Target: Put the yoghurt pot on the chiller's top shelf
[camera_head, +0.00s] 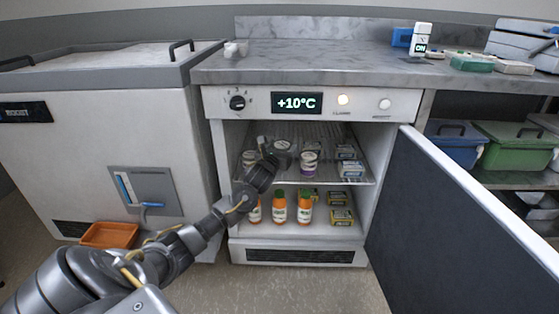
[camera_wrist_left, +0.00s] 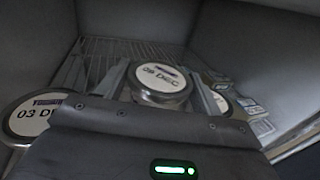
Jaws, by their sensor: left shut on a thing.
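The chiller (camera_head: 310,105) stands with its door open. My left gripper (camera_head: 272,150) reaches inside at the top shelf (camera_head: 328,178), a wire rack. It is shut on a yoghurt pot (camera_head: 284,147) with a pale round lid. In the left wrist view, the held pot (camera_wrist_left: 160,78) sits between the two fingers (camera_wrist_left: 163,88), its lid printed with a DEC date. Another dated pot (camera_wrist_left: 32,116) is at the left there, and a third is partly hidden behind the right finger. I cannot tell whether the held pot touches the rack. My right gripper is not in view.
On the top shelf, a purple-banded pot (camera_head: 309,162) and stacked small packs (camera_head: 350,168) stand to the right. Orange bottles (camera_head: 279,207) and yellow packs (camera_head: 341,215) fill the lower shelf. The open door (camera_head: 450,220) bounds the right side.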

